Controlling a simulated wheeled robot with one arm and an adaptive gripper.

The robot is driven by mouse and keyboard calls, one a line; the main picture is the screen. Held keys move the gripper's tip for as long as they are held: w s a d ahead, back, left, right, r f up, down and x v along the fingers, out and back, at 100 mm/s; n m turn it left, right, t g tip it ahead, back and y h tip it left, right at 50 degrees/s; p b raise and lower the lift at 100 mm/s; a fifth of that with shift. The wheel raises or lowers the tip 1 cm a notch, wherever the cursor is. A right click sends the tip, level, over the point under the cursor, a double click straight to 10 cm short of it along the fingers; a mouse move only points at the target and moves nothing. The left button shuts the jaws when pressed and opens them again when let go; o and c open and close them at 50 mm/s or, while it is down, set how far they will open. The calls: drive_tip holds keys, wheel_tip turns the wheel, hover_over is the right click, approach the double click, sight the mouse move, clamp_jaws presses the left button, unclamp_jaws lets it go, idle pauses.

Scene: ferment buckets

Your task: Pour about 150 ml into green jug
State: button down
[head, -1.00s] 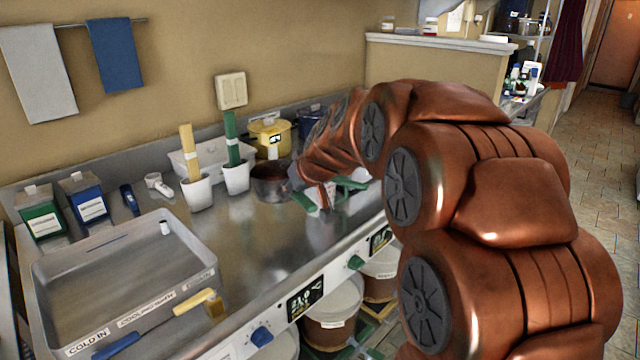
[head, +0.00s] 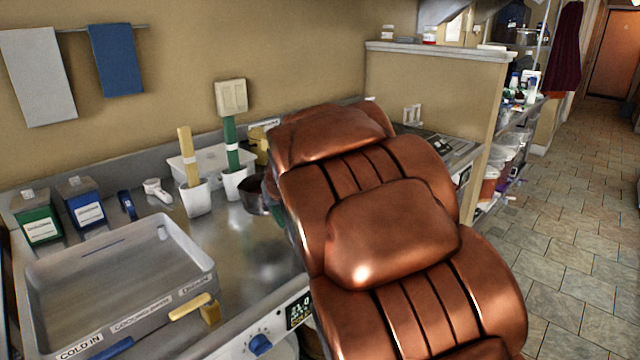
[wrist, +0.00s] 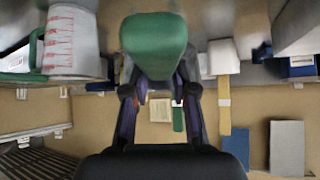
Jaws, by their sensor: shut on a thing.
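In the wrist view, a pale measuring jug (wrist: 72,42) with red scale marks and green parts stands out at the upper left, cut off by the frame edge. My gripper (wrist: 158,88) is at the centre, shut on a rounded green thing (wrist: 154,42), which looks like a handle. What the green thing belongs to is hidden. The marked jug is to the left of my gripper in that view and apart from its fingers. No liquid level or stream shows. In the head view my arm hides the gripper and the jug.
A dark pot (head: 254,196) on the steel counter is partly hidden by my arm. White cups (head: 196,199) with tall yellow and green handles stand beside a white tub (head: 186,165). A grey basin (head: 60,285) fills the left front. Some counter between basin and pot is clear.

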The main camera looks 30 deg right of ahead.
drive_tip(key=shift+d+r, duration=0.1)
drive_tip(key=shift+s+d+r+m+t+y+p, duration=0.1)
drive_tip(key=shift+s+d+r+m+t+y, duration=0.1)
drive_tip(key=shift+d+r+m+y, duration=0.35)
drive_tip(key=shift+s+d+r+m+t+y+p, duration=0.1)
drive_tip(key=shift+d+r+m+t+y+p, duration=0.15)
drive_tip(key=shift+d+y, duration=0.6)
drive_tip(key=shift+s+d+r+m+t+y, duration=0.15)
drive_tip(key=shift+d+r+m+y, duration=0.25)
drive_tip(key=shift+d, duration=0.5)
drive_tip(key=shift+d+r+y, duration=0.2)
drive_tip(key=shift+d+y, duration=0.05)
drive_tip(key=shift+y, duration=0.05)
drive_tip(key=shift+d+r, duration=0.1)
drive_tip(key=shift+s+d+r+m+y+p, duration=0.15)
drive_tip(key=shift+d+r+m+y+p, duration=0.15)
drive_tip(key=shift+d+r+y+p, duration=0.55)
drive_tip(key=shift+s+d+r+p, duration=0.15)
drive_tip(key=shift+r+p, duration=0.1)
drive_tip(key=shift+p, duration=0.25)
drive_tip(key=shift+d+r+m+t+y+p, duration=0.35)
drive_tip(key=shift+d+m+t+y+p, duration=0.15)
drive_tip(key=shift+p, duration=0.25)
drive_tip(key=shift+s+d+f+y, duration=0.1)
drive_tip(key=shift+d+f+y, duration=0.1)
drive_tip(key=shift+f+y, duration=0.05)
idle(0.5)
